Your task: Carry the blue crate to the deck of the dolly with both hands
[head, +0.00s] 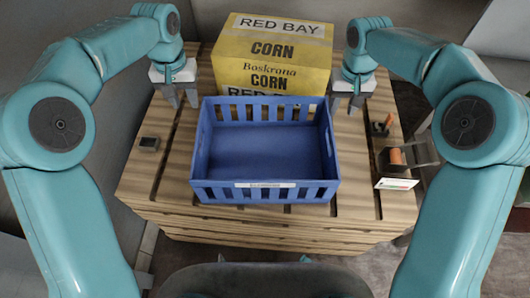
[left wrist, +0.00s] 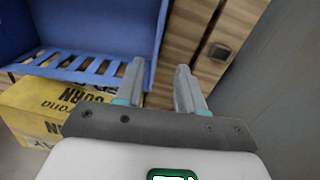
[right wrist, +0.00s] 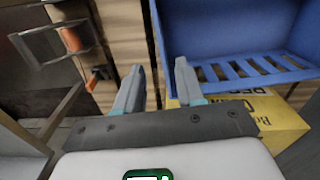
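The blue crate (head: 265,190) stands upright and empty on a stack of wooden pallets, with slotted walls and a white label on its near side. It also shows in the left wrist view (left wrist: 110,25) and the right wrist view (right wrist: 230,30). My left gripper (head: 177,100) is open and empty beyond the crate's far left corner, apart from it; its fingers show in the left wrist view (left wrist: 158,85). My right gripper (head: 345,104) is open and empty near the crate's far right corner; its fingers show in the right wrist view (right wrist: 157,85). I cannot identify the dolly.
A yellow corn carton (head: 272,50) stands behind the crate, between my grippers. A small dark block (head: 149,143) lies on the pallet's left side. On the right are orange-handled items (head: 397,158) and a white tag (head: 397,184). Bare slats (head: 160,190) lie left of the crate.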

